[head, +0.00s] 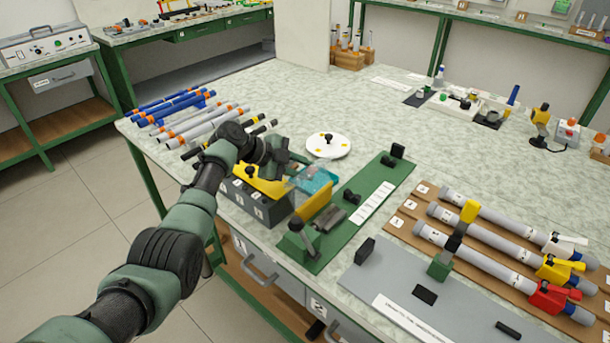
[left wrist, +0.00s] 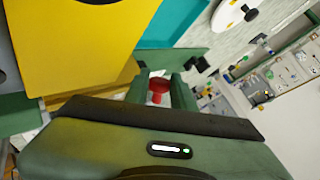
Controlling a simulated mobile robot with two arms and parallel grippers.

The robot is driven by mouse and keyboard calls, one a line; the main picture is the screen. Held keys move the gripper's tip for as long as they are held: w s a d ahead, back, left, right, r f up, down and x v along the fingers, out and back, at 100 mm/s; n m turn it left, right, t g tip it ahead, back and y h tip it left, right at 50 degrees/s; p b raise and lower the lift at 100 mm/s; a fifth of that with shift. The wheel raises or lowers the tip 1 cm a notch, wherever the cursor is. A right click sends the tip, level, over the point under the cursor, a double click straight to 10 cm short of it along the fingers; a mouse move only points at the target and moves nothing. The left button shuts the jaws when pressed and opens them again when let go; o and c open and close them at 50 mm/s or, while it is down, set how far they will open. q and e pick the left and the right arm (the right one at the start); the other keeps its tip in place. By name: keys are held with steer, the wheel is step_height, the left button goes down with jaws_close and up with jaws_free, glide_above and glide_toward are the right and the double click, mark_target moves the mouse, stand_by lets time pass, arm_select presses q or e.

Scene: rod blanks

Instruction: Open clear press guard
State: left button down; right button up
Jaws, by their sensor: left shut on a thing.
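The press (head: 262,200) has a dark base with buttons and a yellow body, and it stands near the table's front edge. Its yellow body fills the upper left of the left wrist view (left wrist: 70,45). The clear teal guard (head: 318,179) is at the press's right side; a teal part also shows at the top of the left wrist view (left wrist: 178,22). My left gripper (left wrist: 157,90) is shut on a red knob (left wrist: 158,85) beside the press. In the head view my left gripper (head: 284,163) hides the knob. How the knob joins the guard is hidden.
Blue and grey rods (head: 190,110) lie behind my left arm. A white round plate (head: 327,146) with a black knob sits behind the press. A green fixture board (head: 350,205) is right of it. Clamped grey tubes (head: 490,240) lie further right.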

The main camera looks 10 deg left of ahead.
stand_by(0.3)
arm_select(q)
steer(key=c, duration=1.2)
jaws_free()
steer(key=shift+f, duration=0.1)
steer(key=shift+o, duration=0.2)
steer(key=shift+v, duration=3.85)
steer(key=shift+a, duration=0.1)
